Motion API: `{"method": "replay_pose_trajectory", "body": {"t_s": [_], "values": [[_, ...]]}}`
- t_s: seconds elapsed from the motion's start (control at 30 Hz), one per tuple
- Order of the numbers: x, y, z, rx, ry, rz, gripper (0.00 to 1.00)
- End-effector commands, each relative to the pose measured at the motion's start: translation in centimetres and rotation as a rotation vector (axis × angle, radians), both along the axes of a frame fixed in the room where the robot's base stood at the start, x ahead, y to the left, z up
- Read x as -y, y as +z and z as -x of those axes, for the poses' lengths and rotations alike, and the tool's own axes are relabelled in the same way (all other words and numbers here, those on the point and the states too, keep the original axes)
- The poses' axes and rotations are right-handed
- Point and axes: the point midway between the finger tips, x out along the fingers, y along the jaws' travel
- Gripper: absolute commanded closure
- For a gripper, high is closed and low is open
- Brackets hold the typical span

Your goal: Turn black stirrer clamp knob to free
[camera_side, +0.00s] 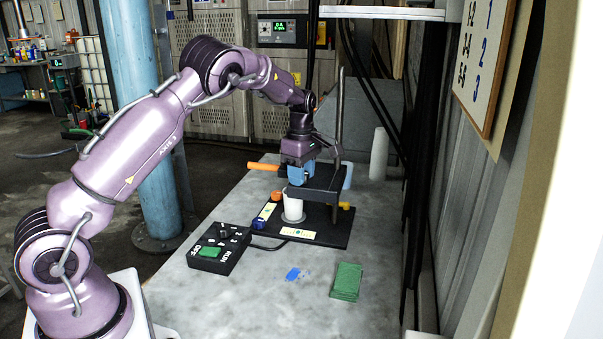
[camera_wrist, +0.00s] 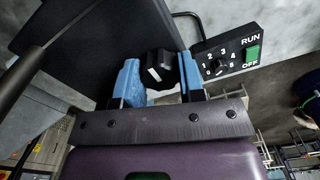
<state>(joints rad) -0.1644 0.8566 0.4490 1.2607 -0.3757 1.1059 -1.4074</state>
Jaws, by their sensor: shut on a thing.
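The black clamp knob (camera_wrist: 160,66) has a pale mark on its face and sits between my blue fingers in the wrist view. My gripper (camera_wrist: 158,76) is shut on it. In the side view my gripper (camera_side: 298,172) is at the stirrer head (camera_side: 322,183) on the upright column, and the fingers hide the knob there. A white beaker (camera_side: 292,206) stands below the head on the black base plate (camera_side: 325,236).
An orange handle (camera_side: 263,166) sticks out left of the head. A black control box (camera_side: 219,250) with a dial and green switch stands front left. The front of the bench is mostly clear.

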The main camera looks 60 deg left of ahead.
Motion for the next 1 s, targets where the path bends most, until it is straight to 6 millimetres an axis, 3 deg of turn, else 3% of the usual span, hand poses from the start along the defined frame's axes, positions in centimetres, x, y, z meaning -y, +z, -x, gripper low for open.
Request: {"method": "replay_pose_trajectory", "body": {"t_s": [0.37,0.4,0.5,0.8,1.0], "values": [[0.0,0.0,0.0,0.001,0.008,0.000,0.87],[0.0,0.0,0.0,0.001,0.008,0.000,0.54],[0.0,0.0,0.0,0.001,0.007,0.000,0.38],[0.0,0.3,0.0,0.001,0.005,0.000,0.38],[0.0,3.2,-0.1,0.005,0.005,-0.003,0.38]]}}
